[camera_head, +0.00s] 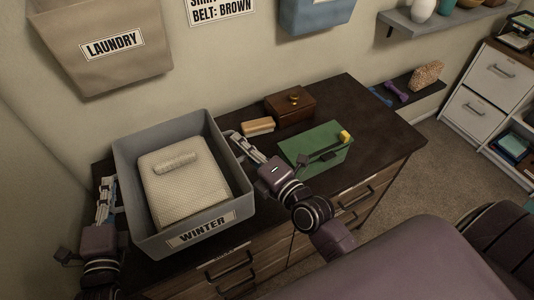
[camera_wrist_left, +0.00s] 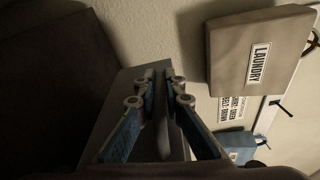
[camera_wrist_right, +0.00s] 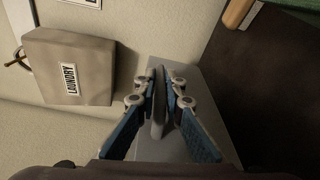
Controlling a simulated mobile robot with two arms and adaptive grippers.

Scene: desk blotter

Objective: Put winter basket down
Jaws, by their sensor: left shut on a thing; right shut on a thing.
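The winter basket (camera_head: 133,165) is a grey open bin with a "WINTER" label on its front wall. It holds a folded cream knit item (camera_head: 185,192) with a small roll on top. It is over the left part of the dark dresser top; I cannot tell if its base touches the wood. My left gripper (camera_head: 109,183) is shut on its left wall, and the wall shows between the fingers in the left wrist view (camera_wrist_left: 160,82). My right gripper (camera_head: 230,137) is shut on its right wall, also seen in the right wrist view (camera_wrist_right: 159,82).
On the dresser (camera_head: 372,127), right of the basket, are a green box (camera_head: 312,152), a wooden box (camera_head: 290,106) and a brush (camera_head: 258,126). A laundry bin (camera_head: 107,45) and a blue bin (camera_head: 318,14) hang on the wall behind. Bare top lies at the right end.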

